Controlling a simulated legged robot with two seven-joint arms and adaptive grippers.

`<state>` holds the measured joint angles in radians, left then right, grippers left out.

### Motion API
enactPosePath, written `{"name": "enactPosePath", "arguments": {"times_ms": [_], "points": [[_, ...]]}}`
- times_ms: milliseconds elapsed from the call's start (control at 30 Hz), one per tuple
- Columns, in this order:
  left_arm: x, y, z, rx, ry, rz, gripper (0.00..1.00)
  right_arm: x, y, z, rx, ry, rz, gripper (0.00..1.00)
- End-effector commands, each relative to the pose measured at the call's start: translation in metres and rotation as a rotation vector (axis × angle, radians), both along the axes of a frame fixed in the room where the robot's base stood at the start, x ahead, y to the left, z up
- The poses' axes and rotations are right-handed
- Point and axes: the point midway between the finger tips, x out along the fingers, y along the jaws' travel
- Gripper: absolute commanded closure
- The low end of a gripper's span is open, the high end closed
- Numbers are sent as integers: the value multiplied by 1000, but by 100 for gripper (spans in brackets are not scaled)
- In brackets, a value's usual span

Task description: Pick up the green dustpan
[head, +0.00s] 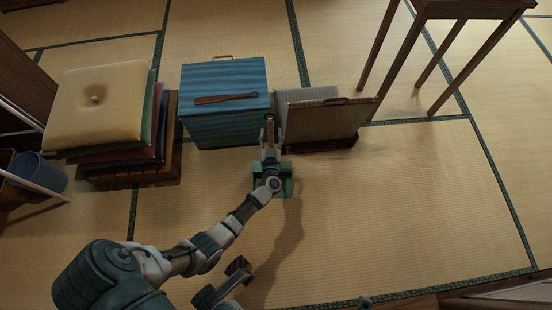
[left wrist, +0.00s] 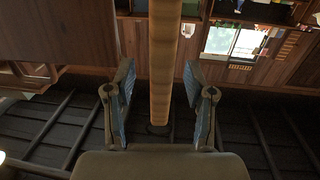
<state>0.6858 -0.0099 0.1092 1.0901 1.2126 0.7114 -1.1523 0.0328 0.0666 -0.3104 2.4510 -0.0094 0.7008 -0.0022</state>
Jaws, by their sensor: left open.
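The green dustpan (head: 287,184) stands on the tatami just in front of the blue box, partly hidden under my left gripper and wrist. Its wooden handle (head: 270,132) rises upright. My left gripper (head: 270,155) is open, with the handle between its fingers. In the left wrist view, the handle (left wrist: 164,60) runs down between the two spread fingers of the gripper (left wrist: 160,90), with a gap on both sides.
A blue box (head: 212,122) with a brown tool (head: 225,98) on its lid stands behind. A tan box (head: 320,120) is at its right. Stacked cushions (head: 97,100), a blue bin (head: 40,172) and a wooden table (head: 470,9) stand around. The floor at right is clear.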

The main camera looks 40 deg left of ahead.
Motion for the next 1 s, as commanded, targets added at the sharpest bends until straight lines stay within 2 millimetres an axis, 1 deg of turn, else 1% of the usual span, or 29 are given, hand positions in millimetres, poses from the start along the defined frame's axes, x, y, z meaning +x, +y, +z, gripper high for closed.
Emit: {"name": "enactPosePath", "arguments": {"times_ms": [33, 100, 300, 367, 400, 467, 500, 533, 833, 1000], "points": [[2, 3, -2, 1, 1, 0, 46, 1, 0, -1, 1, -5, 0, 60], [5, 6, 0, 2, -1, 0, 46, 1, 1, 0, 0, -10, 0, 60], [6, 6, 3, 1, -3, 0, 46, 0, 1, 3, 0, -14, 0, 60], [6, 5, 3, 1, -3, 0, 61, 2, 1, 2, 0, -10, 1, 60], [6, 5, 3, 1, -3, 0, 71, 4, 1, 1, 0, -9, 1, 60], [6, 5, 3, 1, -3, 0, 86, 4, 1, 0, -1, -8, 1, 60], [6, 5, 3, 1, -3, 0, 96, 4, 1, 0, -1, -8, 1, 60], [6, 5, 3, 1, -3, 0, 100, 4, 1, 0, -1, -8, 1, 60], [6, 5, 4, 2, -5, 0, 100, 4, 1, 1, -1, -9, 1, 60], [7, 5, 10, 1, -7, 0, 100, 2, 0, 7, 1, -20, 1, 60]]}}
